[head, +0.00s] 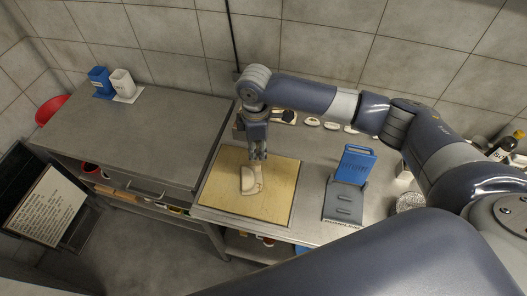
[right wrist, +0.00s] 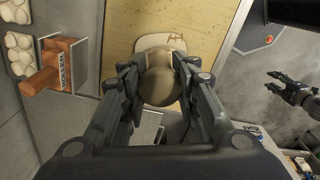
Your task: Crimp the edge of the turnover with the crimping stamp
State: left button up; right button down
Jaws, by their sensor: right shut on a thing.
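The pale half-round turnover (head: 249,181) lies on the wooden board (head: 222,205). It also shows in the right wrist view (right wrist: 152,42), partly hidden behind what I hold. My right gripper (head: 258,155) is over the far part of the turnover, pointing down. In the right wrist view it is shut on a round brownish knob (right wrist: 160,85), which looks like the handle of the crimping stamp. The stamp's lower face is hidden, so I cannot tell whether it touches the dough. My left gripper (right wrist: 280,88) shows small at the right of the right wrist view, fingers apart and empty.
A blue and grey stand (head: 349,183) stands right of the board. Pale oval pieces (head: 312,122) and a brown-orange item (right wrist: 50,75) are at the back. Blue and white containers (head: 122,84) stand on the left counter, which is mostly clear.

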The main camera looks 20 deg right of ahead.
aim_at(259, 164)
jog(key=shift+d, duration=0.25)
jog(key=shift+r+p, duration=0.2)
jog(key=shift+p, duration=0.55)
notch_tip(259, 164, down, 3)
jog(key=shift+f+b, duration=0.1)
jog(key=shift+b, duration=0.75)
jog(key=shift+a+f+b, duration=0.1)
jog(key=shift+f+b, duration=0.65)
jog(key=shift+f, duration=1.15)
pick_arm(q)
jog(key=shift+s+d+f, duration=0.25)
jog(key=shift+d+f, duration=0.2)
jog(key=shift+f, duration=0.1)
jog(key=shift+s+d+f, duration=0.2)
jog(key=shift+d+f, duration=0.2)
jog(key=shift+f, duration=0.1)
pick_arm(e)
jog(key=shift+f, duration=0.4)
pick_arm(q)
jog(key=shift+f+b, duration=0.15)
jog(key=shift+b, duration=0.15)
pick_arm(e)
jog(key=shift+f, duration=0.4)
